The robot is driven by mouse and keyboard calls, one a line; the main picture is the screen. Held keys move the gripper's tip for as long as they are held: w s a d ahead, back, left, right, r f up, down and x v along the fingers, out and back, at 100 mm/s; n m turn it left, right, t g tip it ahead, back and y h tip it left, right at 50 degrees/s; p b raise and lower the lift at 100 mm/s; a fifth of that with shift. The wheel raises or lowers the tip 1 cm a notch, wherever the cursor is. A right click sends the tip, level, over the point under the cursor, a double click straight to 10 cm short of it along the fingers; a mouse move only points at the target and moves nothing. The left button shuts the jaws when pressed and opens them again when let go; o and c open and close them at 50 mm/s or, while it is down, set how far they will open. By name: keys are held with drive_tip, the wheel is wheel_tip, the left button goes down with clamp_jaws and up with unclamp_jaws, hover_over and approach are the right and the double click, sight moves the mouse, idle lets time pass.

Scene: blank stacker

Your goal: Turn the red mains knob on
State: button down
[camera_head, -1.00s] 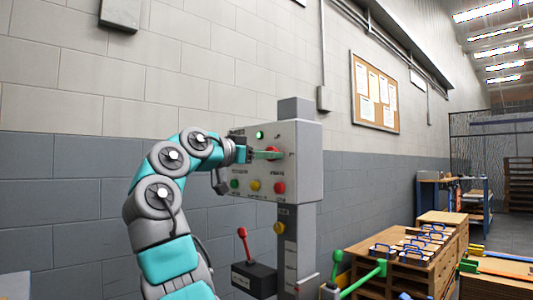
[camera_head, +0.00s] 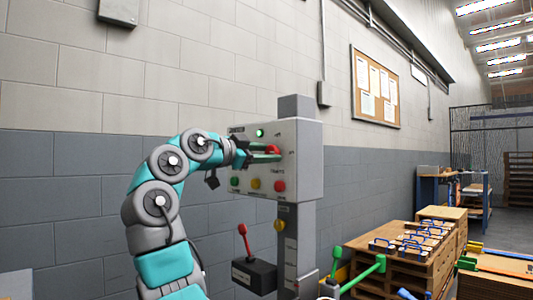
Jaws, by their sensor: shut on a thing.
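The red mains knob (camera_head: 273,149) is on the upper right of the front of a light grey control box on a post. My gripper (camera_head: 266,153) reaches it from the left, with its fingers closed around the knob. The fingers hide part of the knob, so its exact angle is hard to read. A green lamp (camera_head: 260,133) above it on the box looks lit.
Below are a green button (camera_head: 235,181), a yellow button (camera_head: 255,184) and a red button (camera_head: 279,186). A red-handled lever (camera_head: 242,240) stands on a dark box below left. Wooden crates (camera_head: 430,252) stand at the right.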

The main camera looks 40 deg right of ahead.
drive_tip(key=shift+c, duration=1.7)
unclamp_jaws()
drive_tip(key=a+b, duration=0.1)
drive_tip(key=a, duration=0.6)
drive_tip(key=shift+s+a, duration=0.3)
drive_tip(key=shift+a, duration=0.1)
